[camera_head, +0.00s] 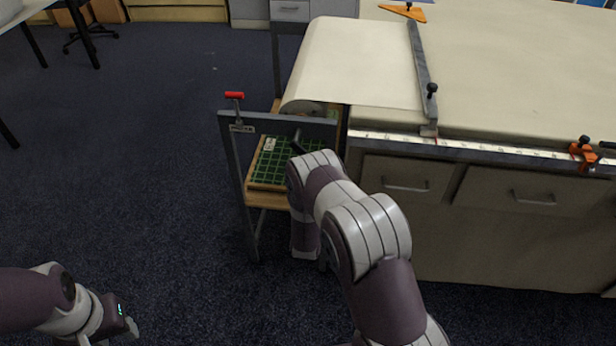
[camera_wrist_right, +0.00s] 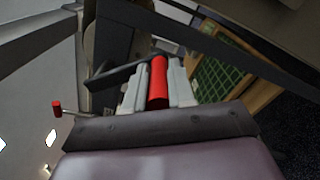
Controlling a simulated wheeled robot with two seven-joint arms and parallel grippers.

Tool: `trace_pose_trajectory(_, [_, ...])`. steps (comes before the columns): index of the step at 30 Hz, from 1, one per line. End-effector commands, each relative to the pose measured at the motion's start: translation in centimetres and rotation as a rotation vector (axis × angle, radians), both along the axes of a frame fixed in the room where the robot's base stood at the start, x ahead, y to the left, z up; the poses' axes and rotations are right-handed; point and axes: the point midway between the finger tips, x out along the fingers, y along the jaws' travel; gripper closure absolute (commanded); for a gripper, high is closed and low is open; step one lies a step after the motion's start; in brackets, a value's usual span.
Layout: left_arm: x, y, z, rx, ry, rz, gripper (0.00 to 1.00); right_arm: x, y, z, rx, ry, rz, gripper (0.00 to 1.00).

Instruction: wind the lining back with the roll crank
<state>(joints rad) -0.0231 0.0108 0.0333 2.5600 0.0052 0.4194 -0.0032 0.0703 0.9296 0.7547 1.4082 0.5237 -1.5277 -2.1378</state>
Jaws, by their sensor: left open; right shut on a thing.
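The pale lining (camera_head: 352,62) lies over the left end of the table and bends down over its edge to the roll (camera_head: 303,106) in the dark frame. My right gripper (camera_wrist_right: 158,92) is shut on the red handle (camera_wrist_right: 158,70) of the roll crank, seen in the right wrist view. In the head view my right arm hides that grip. A second red handle (camera_head: 234,95) stands on top of the frame's left corner; it also shows in the right wrist view (camera_wrist_right: 57,107). My left gripper (camera_head: 117,334) is open and empty at the lower left, partly cut off, far from the frame.
A dark bar (camera_head: 423,75) lies across the table (camera_head: 510,75) at the lining's right edge. A ruler (camera_head: 480,150) runs along the front edge, with an orange clamp (camera_head: 583,151) on it. A green gridded board (camera_head: 272,172) rests on the frame's shelf.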

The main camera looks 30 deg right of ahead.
Motion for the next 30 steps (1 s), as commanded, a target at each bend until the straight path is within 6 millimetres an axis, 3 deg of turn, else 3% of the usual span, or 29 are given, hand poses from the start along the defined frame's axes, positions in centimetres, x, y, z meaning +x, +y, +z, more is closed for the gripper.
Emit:
trace_pose_trajectory(5, [0.0,0.0,1.6,0.000,0.000,0.000,0.56,-0.8,-1.1,1.5,-0.127,0.088,-0.004,1.00])
trace_pose_trajectory(13, [0.0,0.0,3.4,0.000,0.000,0.000,0.56,-1.5,-2.2,3.8,-0.121,0.082,-0.005,1.00])
trace_pose_trajectory(18, [0.0,0.0,4.6,0.000,0.000,0.000,0.56,-1.7,-2.6,5.4,-0.242,0.162,-0.003,1.00])
trace_pose_trajectory(30, [0.0,0.0,6.7,0.000,0.000,0.000,0.56,-1.8,-2.8,8.7,-0.237,0.153,-0.002,1.00])
